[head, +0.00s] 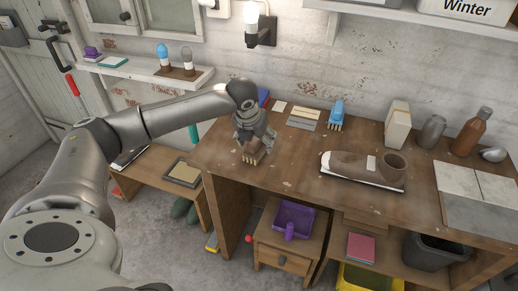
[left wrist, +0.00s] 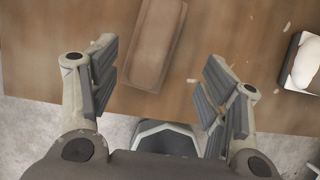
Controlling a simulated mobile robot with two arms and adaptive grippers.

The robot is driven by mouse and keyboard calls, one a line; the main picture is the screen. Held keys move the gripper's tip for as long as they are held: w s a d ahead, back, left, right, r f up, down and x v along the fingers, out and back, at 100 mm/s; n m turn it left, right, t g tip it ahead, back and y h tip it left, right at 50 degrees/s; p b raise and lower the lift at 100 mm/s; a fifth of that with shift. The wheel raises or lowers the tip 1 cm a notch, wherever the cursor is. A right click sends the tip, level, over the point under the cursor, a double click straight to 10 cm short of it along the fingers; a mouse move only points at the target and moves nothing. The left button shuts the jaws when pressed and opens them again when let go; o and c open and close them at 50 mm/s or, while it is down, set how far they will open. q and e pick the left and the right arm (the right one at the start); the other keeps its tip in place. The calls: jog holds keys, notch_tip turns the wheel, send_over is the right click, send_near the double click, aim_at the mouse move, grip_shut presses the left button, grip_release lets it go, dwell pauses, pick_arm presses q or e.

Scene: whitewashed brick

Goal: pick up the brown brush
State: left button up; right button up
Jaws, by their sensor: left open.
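The brown brush (head: 252,157) lies on the wooden workbench (head: 300,150) near its left front corner, partly hidden by my left gripper (head: 257,140). In the left wrist view the brush (left wrist: 155,45) shows as a long brown block with its back up. My left gripper (left wrist: 162,80) is open and points down at the bench. The near end of the brush lies between the lines of its two fingers, with the rest beyond the fingertips. I see no contact, and the height above the brush is hard to judge. My right gripper is not in view.
The bench between brush and boot is clear.

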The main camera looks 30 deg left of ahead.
aim_at(259, 146)
pick_arm(q)
jog(key=shift+w+p+x, duration=0.15)
jog(key=shift+p+x, duration=0.15)
jog(key=shift+x, duration=1.2)
jog(key=shift+w+p+x, duration=0.2)
jog(key=shift+p+x, duration=0.05)
jog(key=shift+x, duration=1.2)
jog(key=shift+a+r, duration=0.15)
jog(key=shift+r, duration=0.05)
jog(key=c, duration=1.2)
